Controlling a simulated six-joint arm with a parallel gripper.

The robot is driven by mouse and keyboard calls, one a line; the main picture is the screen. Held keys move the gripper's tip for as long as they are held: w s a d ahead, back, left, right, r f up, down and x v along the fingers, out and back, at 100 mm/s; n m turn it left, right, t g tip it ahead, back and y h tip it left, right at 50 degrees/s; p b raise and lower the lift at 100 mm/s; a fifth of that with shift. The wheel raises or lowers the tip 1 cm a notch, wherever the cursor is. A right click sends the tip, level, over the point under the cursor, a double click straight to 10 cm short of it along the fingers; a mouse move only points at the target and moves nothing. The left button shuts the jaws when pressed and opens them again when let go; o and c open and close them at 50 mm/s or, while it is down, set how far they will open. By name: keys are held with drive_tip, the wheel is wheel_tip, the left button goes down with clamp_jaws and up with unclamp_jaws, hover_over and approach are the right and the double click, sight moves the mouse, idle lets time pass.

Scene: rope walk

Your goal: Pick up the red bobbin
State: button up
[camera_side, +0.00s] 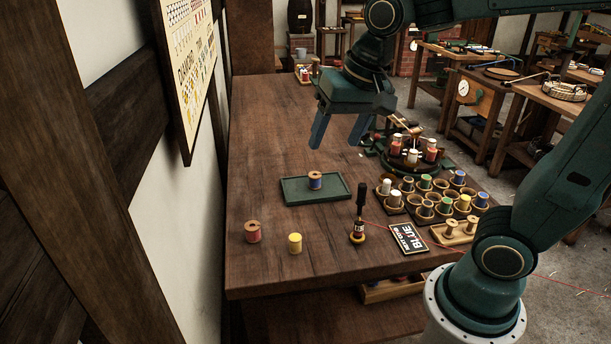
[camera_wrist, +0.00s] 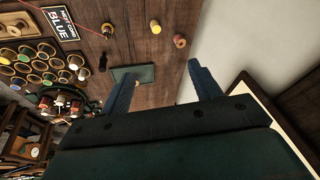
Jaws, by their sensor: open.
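The red bobbin (camera_side: 252,231) stands upright on the wooden table near its front left corner. It also shows in the wrist view (camera_wrist: 180,40), at the top, beyond the fingertips. My gripper (camera_side: 338,132) is open and empty, high above the table behind the green tray. In the wrist view its two blue fingers (camera_wrist: 160,80) are spread apart with nothing between them. The gripper is well apart from the red bobbin, which is nearer the side camera and to the left.
A yellow bobbin (camera_side: 295,243) stands just right of the red one. A green tray (camera_side: 293,196) holds a blue bobbin (camera_side: 315,180). A dark-handled tool (camera_side: 360,205), a sign reading BLUE (camera_side: 408,239) and a rack of bobbins (camera_side: 435,218) stand further right. A wall borders the left.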

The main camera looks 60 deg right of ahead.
drive_tip(key=w+f+m+g, duration=0.1)
drive_tip(key=w+f+m, duration=0.2)
drive_tip(key=w, duration=0.3)
drive_tip(key=w+f+m+g, duration=0.1)
drive_tip(key=w+f+m, duration=0.2)
drive_tip(key=w, duration=0.3)
drive_tip(key=m+g, duration=0.2)
drive_tip(key=m, duration=0.5)
hover_over(251, 228)
wheel_tip(251, 228, down, 12)
drive_tip(key=shift+w+d, duration=0.3)
drive_tip(key=shift+d, duration=0.05)
drive_tip(key=shift+f, duration=0.15)
drive_tip(key=shift+n, duration=0.3)
drive_tip(key=shift+f, duration=4.15)
drive_tip(key=shift+a+f, duration=0.1)
drive_tip(key=shift+f, duration=2.5)
